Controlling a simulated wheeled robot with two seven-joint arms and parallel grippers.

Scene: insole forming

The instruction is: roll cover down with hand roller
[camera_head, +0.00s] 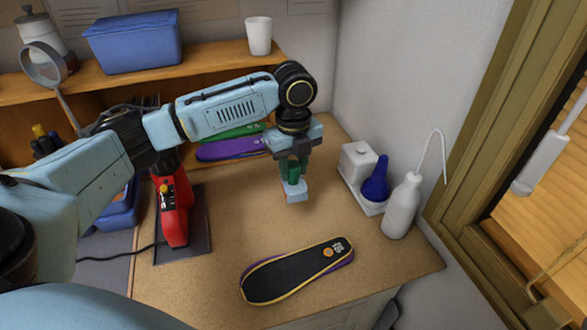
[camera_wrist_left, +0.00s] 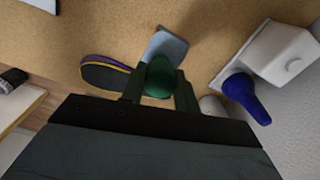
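The insole (camera_head: 297,272) lies flat near the front of the bench. Its black cover has a yellow edge and an orange mark, and purple shows along its right side. Its end also shows in the left wrist view (camera_wrist_left: 108,76). My left gripper (camera_head: 292,163) points down above the bench, behind the insole and clear of it. It is shut on the hand roller (camera_wrist_left: 160,77), whose green handle sits between the fingers. The roller's pale blue-grey end (camera_head: 294,191) hangs below the fingers. My right gripper is not in view.
A red tool (camera_head: 174,210) stands on a dark mat at left. A white tray with a white box (camera_head: 357,158) and blue bottle (camera_head: 375,180), and a white wash bottle (camera_head: 402,206), stand at right. Purple and green insoles (camera_head: 232,148) lie at the back. Bench around the insole is clear.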

